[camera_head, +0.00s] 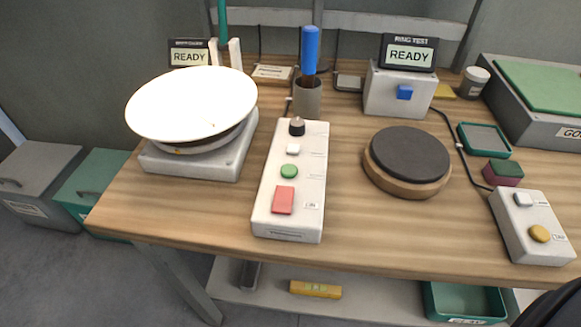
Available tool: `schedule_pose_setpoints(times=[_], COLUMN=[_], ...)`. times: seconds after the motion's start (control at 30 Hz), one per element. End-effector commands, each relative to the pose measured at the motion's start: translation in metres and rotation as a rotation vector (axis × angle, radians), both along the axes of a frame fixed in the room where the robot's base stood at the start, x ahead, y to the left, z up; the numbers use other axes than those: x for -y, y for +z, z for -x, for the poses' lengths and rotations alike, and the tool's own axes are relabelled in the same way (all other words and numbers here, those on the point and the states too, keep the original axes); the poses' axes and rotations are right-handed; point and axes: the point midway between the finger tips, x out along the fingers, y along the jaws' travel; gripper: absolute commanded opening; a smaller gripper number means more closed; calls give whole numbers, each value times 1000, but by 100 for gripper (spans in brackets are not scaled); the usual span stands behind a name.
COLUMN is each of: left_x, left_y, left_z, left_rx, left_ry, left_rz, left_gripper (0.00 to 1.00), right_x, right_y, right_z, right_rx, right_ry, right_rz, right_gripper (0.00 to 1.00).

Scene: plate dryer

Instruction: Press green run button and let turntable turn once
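The control box (261,205) stands in the middle of the table. On its top, from back to front, are a black knob (297,126), a small white button (293,149), a round green button (289,171) and a larger red button (284,200). At the left, a large white plate (190,103) rests over a round turntable (215,147), which it mostly hides, on a grey base (195,166). A display (189,57) behind it reads READY.
A dark round pad on a wooden disc (407,160) stands right of the control box. Bare wood (390,235) lies along the front edge.

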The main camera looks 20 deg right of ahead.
Motion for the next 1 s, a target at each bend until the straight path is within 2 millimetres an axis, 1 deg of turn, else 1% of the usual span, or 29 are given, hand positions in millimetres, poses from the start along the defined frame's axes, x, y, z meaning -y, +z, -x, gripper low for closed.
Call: schedule_pose_setpoints(times=[0.17,0.2,0.27,0.3,0.37,0.4,0.47,0.5,0.6,1.0], left_x=[-3,-3,-3,-3,-3,-3,-3,-3,-3,3], left_y=[0,1,1,1,1,1,1,1,1,0], left_z=[2,2,2,2,2,2,2,2,2,1], left_rx=[-3,-4,-4,-4,-4,-4,-4,-4,-4,-2], left_ry=[-1,-1,-2,-2,-2,-1,-1,-1,-1,2], left_rz=[-4,-5,-5,-5,-5,-5,-5,-5,-5,4], left_gripper=[59,59,59,59,59,59,59,59,59,59], right_x=[0,0,0,0,0,0,0,0,0,0], right_y=[0,0,0,0,0,0,0,0,0,0], right_z=[0,0,0,0,0,0,0,0,0,0], right_rx=[0,0,0,0,0,0,0,0,0,0], right_ry=[0,0,0,1,0,1,1,1,1,1], right_rz=[0,0,0,0,0,0,0,0,0,0], right_gripper=[84,81,69,60,48,39,26,18,0,0])
